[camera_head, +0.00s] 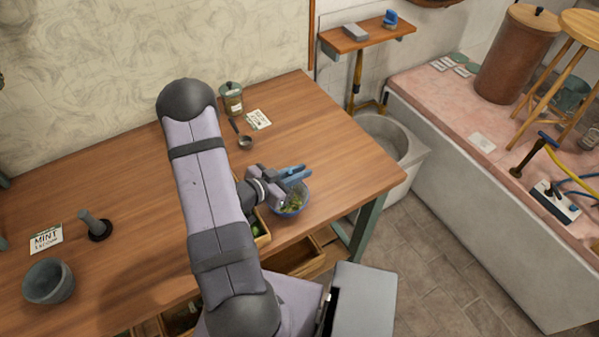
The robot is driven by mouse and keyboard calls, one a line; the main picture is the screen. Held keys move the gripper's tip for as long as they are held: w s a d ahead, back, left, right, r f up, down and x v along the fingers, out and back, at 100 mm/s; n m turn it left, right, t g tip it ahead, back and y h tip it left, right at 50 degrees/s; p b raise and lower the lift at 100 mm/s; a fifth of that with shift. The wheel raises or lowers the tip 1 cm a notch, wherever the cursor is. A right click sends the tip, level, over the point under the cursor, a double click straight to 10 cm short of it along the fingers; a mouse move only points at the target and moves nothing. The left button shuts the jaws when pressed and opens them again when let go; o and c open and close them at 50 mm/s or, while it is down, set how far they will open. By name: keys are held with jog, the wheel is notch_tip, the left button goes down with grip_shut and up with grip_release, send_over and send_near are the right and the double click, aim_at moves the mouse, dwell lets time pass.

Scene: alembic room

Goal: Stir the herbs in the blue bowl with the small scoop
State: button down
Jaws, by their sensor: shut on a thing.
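The blue bowl (294,206) stands near the table's front right edge, with green herbs (290,203) in it. My gripper (296,174) is right above the bowl, its blue fingers pointing right over the far rim. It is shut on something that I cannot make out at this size. A small dark scoop (244,141) with a straight handle lies on the table behind my gripper, apart from it. Whether another scoop is inside the bowl is hidden.
My arm crosses the wooden table (330,150). A lidded jar (231,98) and label card (258,119) stand behind. A grey mortar (48,281), pestle (92,223) and MINT card (45,239) are left. The table's right end is clear.

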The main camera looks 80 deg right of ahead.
notch_tip(320, 180, up, 7)
jog(key=p, duration=0.5)
jog(key=shift+r+p, duration=0.15)
jog(key=shift+p, duration=0.15)
jog(key=w+a+f+n+t+h+b, duration=0.1)
jog(key=w+a+n+t, duration=0.3)
jog(key=w, duration=0.6)
jog(key=w+a+n+t, duration=0.25)
jog(key=w+a, duration=0.45)
jog(key=w, duration=0.4)
jog(key=w+a+f+n+t+h+b, duration=0.1)
jog(key=w+a+n+t, duration=0.3)
jog(key=w, duration=0.6)
jog(key=w+a+n+t+y+b, duration=0.1)
jog(key=w+a+n+t+y, duration=0.2)
jog(key=a, duration=0.8)
jog(key=w+a+n+t+y, duration=0.15)
jog(key=w+a+t, duration=0.3)
jog(key=a, duration=0.75)
jog(key=s+a+f+n, duration=0.1)
jog(key=s+a+n, duration=0.1)
jog(key=a, duration=0.7)
jog(key=s+d+m+g+h, duration=0.1)
jog(key=s+d, duration=0.1)
jog(key=s+d+m+g, duration=0.1)
jog(key=s, duration=0.1)
jog(key=shift+d+f+m+h+b, duration=0.2)
jog(key=shift+d+m+h+b, duration=0.15)
jog(key=shift+m+b, duration=0.05)
